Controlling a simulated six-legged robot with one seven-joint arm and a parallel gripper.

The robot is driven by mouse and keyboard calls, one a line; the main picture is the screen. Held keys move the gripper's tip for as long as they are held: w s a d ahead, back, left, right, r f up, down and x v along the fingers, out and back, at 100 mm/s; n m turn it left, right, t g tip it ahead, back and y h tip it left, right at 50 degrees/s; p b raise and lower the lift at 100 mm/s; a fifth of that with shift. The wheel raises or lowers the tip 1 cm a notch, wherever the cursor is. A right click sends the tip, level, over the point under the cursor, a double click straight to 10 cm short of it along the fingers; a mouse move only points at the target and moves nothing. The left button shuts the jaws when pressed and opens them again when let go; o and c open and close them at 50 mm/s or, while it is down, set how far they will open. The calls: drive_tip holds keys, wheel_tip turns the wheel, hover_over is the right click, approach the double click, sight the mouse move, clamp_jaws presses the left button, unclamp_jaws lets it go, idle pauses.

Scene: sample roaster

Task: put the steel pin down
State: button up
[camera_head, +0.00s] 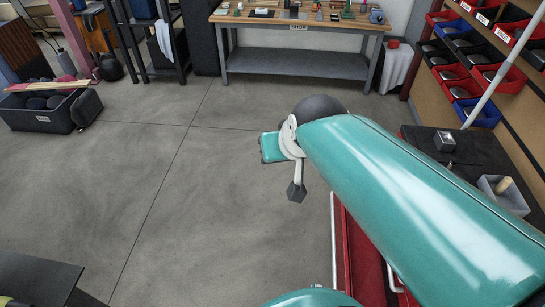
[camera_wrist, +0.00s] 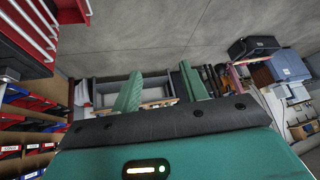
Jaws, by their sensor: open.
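My gripper (camera_wrist: 162,88) shows in the wrist view as two green fingers standing well apart. No steel pin shows between them. In the head view my teal arm covers much of the right side, and I cannot make out the fingers there. A small thin light thing (camera_head: 450,165) is on the dark bench top (camera_head: 468,150) at the right, behind my arm. It is too small to tell whether it is the steel pin. A small grey metal block (camera_head: 445,141) sits on the same top.
A grey box (camera_head: 503,192) with a wooden piece in it stands on the dark top. Red and blue bins (camera_head: 470,75) hang on the right wall. A workbench (camera_head: 300,62) is at the back and a black tub (camera_head: 42,112) at the left. The middle floor is clear.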

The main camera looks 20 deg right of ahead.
drive_tip(key=s+a+n+g, duration=0.1)
drive_tip(key=s+a, duration=0.1)
drive_tip(key=s, duration=0.5)
drive_tip(key=shift+a+n, duration=0.15)
drive_tip(key=shift+n, duration=0.15)
drive_tip(key=shift+s, duration=0.1)
drive_tip(key=shift+c, duration=0.8)
